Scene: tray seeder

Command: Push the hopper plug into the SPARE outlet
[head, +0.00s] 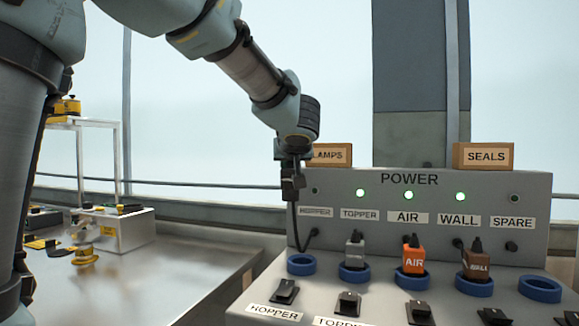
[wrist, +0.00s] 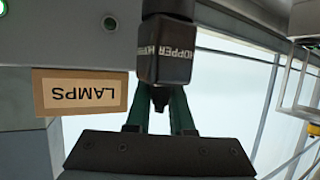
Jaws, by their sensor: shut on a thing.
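The black hopper plug (wrist: 165,50), with HOPPER printed on its band, is held between the dark green fingers of my gripper (wrist: 160,112) in the wrist view. In the head view my gripper (head: 293,182) is above and in front of the panel's left end, and a dark cable runs down from it. The SPARE outlet, a blue ring (head: 540,289), is empty at the far right, well away from my gripper. The blue ring of the HOPPER outlet (head: 301,264) is also empty.
The TOPPER plug (head: 355,252), AIR plug (head: 413,258) and WALL plug (head: 477,262) stand in their rings between the two empty outlets. Black switches (head: 349,303) line the front. LAMPS (head: 330,155) and SEALS (head: 483,156) boxes sit on top. The steel bench (head: 175,285) is at left.

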